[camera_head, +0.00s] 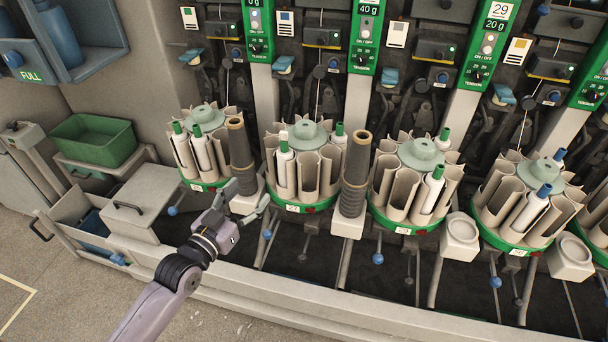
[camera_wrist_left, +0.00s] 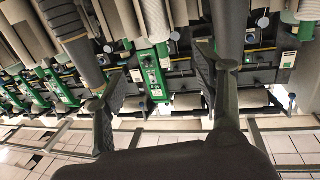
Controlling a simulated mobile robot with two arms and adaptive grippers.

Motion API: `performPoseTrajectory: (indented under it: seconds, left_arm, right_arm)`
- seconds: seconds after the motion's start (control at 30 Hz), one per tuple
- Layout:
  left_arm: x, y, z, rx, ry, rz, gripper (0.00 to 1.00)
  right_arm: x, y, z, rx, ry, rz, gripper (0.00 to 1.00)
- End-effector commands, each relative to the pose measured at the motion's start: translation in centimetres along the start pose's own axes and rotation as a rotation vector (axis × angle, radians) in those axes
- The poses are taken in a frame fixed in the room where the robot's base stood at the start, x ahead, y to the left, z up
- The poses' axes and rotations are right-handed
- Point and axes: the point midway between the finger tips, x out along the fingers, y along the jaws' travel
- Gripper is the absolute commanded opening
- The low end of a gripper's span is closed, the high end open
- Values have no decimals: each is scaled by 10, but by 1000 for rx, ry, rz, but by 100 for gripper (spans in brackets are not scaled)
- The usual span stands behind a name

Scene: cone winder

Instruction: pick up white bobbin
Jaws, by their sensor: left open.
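A white bobbin with a blue top (camera_head: 533,207) is in the right magazine. My left gripper (camera_head: 247,203) is open and empty, in front of the two left magazines, near the foot of a dark ribbed tube (camera_head: 241,158). In the left wrist view its fingers (camera_wrist_left: 163,78) are spread apart, with dark tubes beyond them. My right gripper is not in view.
Another dark tube (camera_head: 355,172) stands between the second and third magazines. White holders (camera_head: 459,238) sit along the machine front. A green bin (camera_head: 93,140) and an open drawer (camera_head: 72,207) are at the left. The floor at lower left is clear.

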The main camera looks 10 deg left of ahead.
Motion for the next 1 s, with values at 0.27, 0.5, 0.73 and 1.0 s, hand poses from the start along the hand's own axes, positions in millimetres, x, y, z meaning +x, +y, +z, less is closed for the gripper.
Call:
performPoseTrajectory:
  seconds: [0.27,0.5,0.73,1.0]
  left_arm:
    - [27,4,-23,0,39,13,62]
    - [77,4,-24,-1,38,12,62]
    - [114,5,-23,0,35,13,62]
    - [133,3,-24,1,35,12,62]
  right_arm:
    - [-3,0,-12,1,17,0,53]
    - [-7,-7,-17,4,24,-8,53]
    - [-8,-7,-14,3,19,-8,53]
    - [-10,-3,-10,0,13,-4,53]
